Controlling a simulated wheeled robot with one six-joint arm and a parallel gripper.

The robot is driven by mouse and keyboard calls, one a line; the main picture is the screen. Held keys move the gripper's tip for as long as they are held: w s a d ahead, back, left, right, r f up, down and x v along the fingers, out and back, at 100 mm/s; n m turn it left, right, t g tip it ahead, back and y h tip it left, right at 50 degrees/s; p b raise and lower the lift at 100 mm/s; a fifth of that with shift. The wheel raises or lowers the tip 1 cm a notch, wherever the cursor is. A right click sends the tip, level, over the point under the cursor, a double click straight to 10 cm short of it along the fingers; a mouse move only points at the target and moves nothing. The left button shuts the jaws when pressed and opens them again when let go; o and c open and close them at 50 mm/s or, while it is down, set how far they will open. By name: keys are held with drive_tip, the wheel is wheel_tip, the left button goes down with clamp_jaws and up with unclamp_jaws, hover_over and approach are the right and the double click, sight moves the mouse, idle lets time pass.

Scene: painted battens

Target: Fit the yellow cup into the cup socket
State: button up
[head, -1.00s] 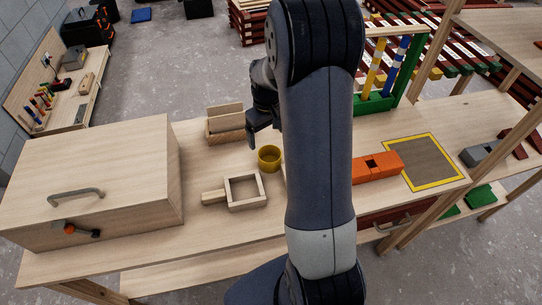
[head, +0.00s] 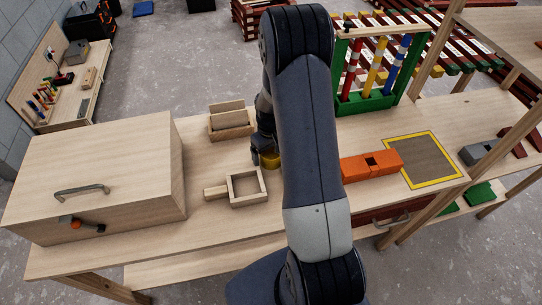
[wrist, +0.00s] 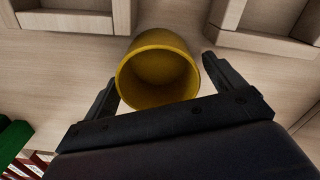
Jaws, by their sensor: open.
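The yellow cup (head: 272,161) stands on the workbench, partly hidden by my gripper and arm in the head view. In the wrist view the cup (wrist: 158,70) lies between my two fingers, with its round mouth toward the camera. My gripper (head: 263,152) is open around the cup. A square wooden frame with a handle (head: 246,187) lies just nearer and left of the cup. In the wrist view, wooden walled pieces show at upper right (wrist: 265,40) and upper left (wrist: 70,20), both cut off. I cannot tell for sure which is the cup socket.
A slotted wooden holder (head: 231,124) stands behind the frame, and a large wooden box (head: 100,165) at left. An orange block with a square hole (head: 371,165), a yellow-edged mat (head: 425,160) and a green rack (head: 368,104) are at right. My arm hides the bench's middle.

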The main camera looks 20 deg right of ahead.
drive_tip(key=c, duration=1.1)
drive_tip(key=shift+r, duration=0.1)
drive_tip(key=shift+c, duration=0.2)
wheel_tip(320, 180, up, 10)
drive_tip(key=b, duration=0.1)
